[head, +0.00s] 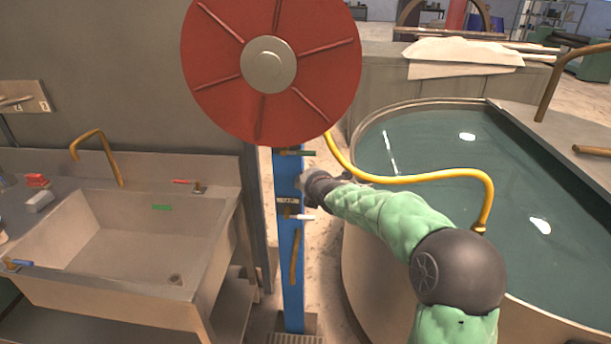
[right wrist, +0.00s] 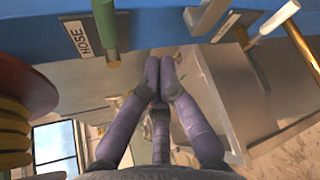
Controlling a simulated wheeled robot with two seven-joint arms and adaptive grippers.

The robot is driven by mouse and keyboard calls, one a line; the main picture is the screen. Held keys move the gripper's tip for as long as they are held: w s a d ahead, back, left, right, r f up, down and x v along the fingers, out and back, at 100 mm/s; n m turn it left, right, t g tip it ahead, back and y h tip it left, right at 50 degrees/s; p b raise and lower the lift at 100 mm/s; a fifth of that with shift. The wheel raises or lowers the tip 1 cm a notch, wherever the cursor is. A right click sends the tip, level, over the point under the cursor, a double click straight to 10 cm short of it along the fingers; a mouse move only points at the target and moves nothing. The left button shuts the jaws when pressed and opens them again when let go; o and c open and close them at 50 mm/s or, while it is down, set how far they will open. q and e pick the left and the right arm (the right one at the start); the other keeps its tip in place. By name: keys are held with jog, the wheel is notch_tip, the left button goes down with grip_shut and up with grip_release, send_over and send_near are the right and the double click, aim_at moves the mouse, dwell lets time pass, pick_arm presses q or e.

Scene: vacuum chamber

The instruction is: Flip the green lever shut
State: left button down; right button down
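The green lever (head: 298,153) sticks out sideways to the right from the blue post (head: 289,260), just below the red hose reel. In the right wrist view the green lever (right wrist: 105,25) is at the top left, beside a HOSE label (right wrist: 83,40). My right gripper (head: 305,183) is beside the post, a little below the green lever; the post and wrist partly hide it. In the right wrist view its purple fingers (right wrist: 160,67) are closed together at the tips with nothing visible between them, apart from the lever. My left gripper is not in view.
A white lever (head: 300,217) sits lower on the post. The red reel (head: 215,60) hangs above, and a yellow hose (head: 420,178) runs right over the water tank (head: 350,260). A sink (head: 150,285) stands left.

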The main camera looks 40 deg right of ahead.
jog(key=s+a+r+p, duration=0.3)
jog(key=a, duration=0.1)
jog(key=shift+s, duration=0.2)
dwell(0.6)
jog(key=a+f+m+g+y, duration=0.2)
jog(key=a+f+m, duration=0.1)
jog(key=a+f, duration=0.55)
jog(key=a+f+m+g+y, duration=0.15)
jog(key=a+f+m, duration=0.3)
jog(key=f, duration=0.75)
jog(key=a+f+m+g+y, duration=0.2)
jog(key=a+f+m+y, duration=0.1)
jog(key=a+f, duration=0.55)
jog(key=s+a+f+m+g+y, duration=0.3)
jog(key=s+a+f+m+g, duration=0.4)
jog(key=s+a+f+m, duration=0.5)
jog(key=s+a+f, duration=0.8)
jog(key=s, duration=0.2)
jog(key=shift+f, duration=0.2)
